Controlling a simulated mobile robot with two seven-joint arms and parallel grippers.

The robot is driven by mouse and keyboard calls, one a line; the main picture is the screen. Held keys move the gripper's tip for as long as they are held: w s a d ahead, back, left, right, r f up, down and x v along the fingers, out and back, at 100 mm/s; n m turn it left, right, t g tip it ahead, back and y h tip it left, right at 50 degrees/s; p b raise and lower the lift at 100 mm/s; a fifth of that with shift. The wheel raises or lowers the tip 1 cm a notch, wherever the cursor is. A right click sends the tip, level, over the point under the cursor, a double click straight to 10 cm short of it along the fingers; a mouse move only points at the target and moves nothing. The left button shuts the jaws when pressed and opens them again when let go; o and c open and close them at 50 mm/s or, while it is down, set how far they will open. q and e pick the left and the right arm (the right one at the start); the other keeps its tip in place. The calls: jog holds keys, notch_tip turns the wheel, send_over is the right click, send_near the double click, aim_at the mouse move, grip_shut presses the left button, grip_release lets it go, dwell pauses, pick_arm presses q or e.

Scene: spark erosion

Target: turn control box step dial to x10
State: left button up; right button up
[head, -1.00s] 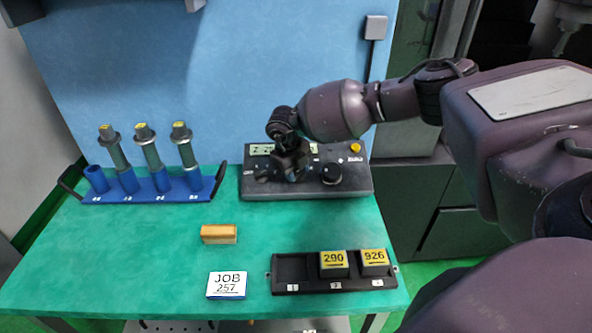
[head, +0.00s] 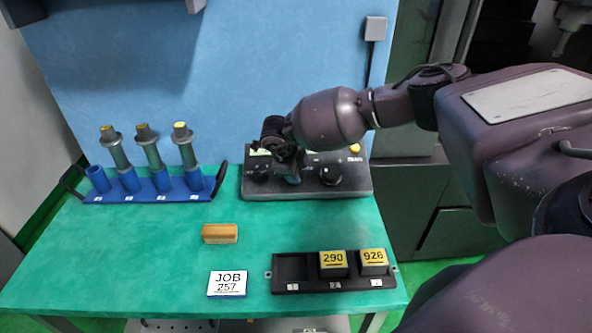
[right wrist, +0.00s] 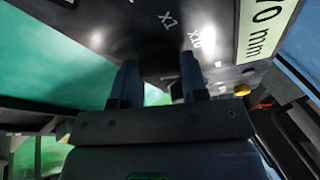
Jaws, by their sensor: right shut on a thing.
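The dark grey control box (head: 350,190) stands at the back of the green table, with dark dials on its sloped top. My right gripper (head: 290,177) is over the middle of the box, shut on a dark dial (right wrist: 158,72) between its fingers. That dial is mostly hidden by the gripper in the head view. In the right wrist view, an x10 mark (right wrist: 201,38) lies just beyond the right finger, with another x mark to its left. The dial's pointer cannot be made out. My left gripper is not in view.
Other dials (head: 331,174) flank the gripper. A blue rack (head: 150,198) with several holders stands at left. A wooden block (head: 219,233), a JOB 257 card (head: 227,284) and a black tray (head: 292,287) with two numbered blocks lie in front.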

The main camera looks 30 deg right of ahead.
jog(key=shift+n+t+h, duration=0.3)
jog(key=shift+n+h, duration=0.1)
jog(key=shift+n, duration=1.1)
jog(key=o, duration=0.9)
jog(key=shift+a+r, duration=0.1)
jog(key=shift+r, duration=0.05)
jog(key=v, duration=1)
jog(key=shift+s+a+r, duration=0.15)
jog(key=shift+s+r, duration=0.05)
jog(key=shift+r, duration=0.05)
jog(key=shift+a+f, duration=0.1)
